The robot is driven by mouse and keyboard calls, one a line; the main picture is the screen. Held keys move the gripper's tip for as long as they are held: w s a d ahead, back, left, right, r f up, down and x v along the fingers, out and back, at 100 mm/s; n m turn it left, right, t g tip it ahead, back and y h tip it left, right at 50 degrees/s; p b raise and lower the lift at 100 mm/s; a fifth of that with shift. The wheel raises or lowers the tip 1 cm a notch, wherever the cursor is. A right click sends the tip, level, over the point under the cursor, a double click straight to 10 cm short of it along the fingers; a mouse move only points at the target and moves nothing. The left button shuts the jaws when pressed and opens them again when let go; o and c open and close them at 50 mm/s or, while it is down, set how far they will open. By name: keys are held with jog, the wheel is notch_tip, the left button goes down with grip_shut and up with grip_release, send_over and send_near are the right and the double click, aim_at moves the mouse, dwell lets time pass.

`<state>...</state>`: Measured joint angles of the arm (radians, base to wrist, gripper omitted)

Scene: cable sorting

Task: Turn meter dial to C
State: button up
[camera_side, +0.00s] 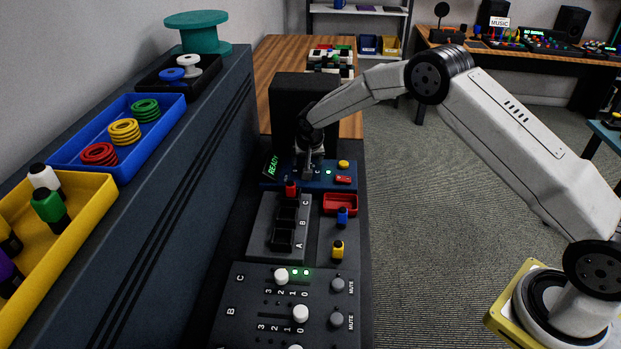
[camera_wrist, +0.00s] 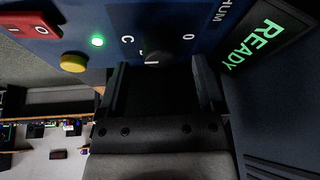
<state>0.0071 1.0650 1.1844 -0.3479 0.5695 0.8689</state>
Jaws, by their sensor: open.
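The blue meter (camera_side: 328,186) stands at the far end of the dark bench, with a green READY display (camera_side: 272,166). In the wrist view its panel (camera_wrist: 200,20) fills the top, and the display reads READY (camera_wrist: 255,45). The dark round dial (camera_wrist: 155,52) sits between the marks C and 0; which mark it points to is unclear. My gripper (camera_wrist: 165,85) is open, with a finger on each side just below the dial in the picture. Contact with the dial cannot be told. In the side view my gripper (camera_side: 311,168) is at the meter and partly hides the dial.
A yellow button (camera_wrist: 74,62), a lit green lamp (camera_wrist: 97,41) and a red switch (camera_wrist: 40,25) are beside the dial. Nearer on the bench are a slotted A-B-C block (camera_side: 262,228), a red tray (camera_side: 340,204) and a slider panel (camera_side: 255,305). A tall black box (camera_side: 290,100) stands behind.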

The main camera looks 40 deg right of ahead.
jog(key=v, duration=0.5)
jog(key=shift+s+a+r, duration=0.1)
jog(key=shift+s+r, duration=0.05)
jog(key=shift+r, duration=0.15)
jog(key=s+a+r+n+y, duration=0.1)
jog(key=s+r+n, duration=0.1)
jog(key=s, duration=1.4)
jog(key=s+a+r+n+g+y, duration=0.1)
jog(key=s+r+n, duration=0.2)
jog(key=s, duration=1.4)
jog(key=shift+s+a+n, duration=0.25)
jog(key=shift+a+n, duration=0.05)
jog(key=shift+n, duration=0.7)
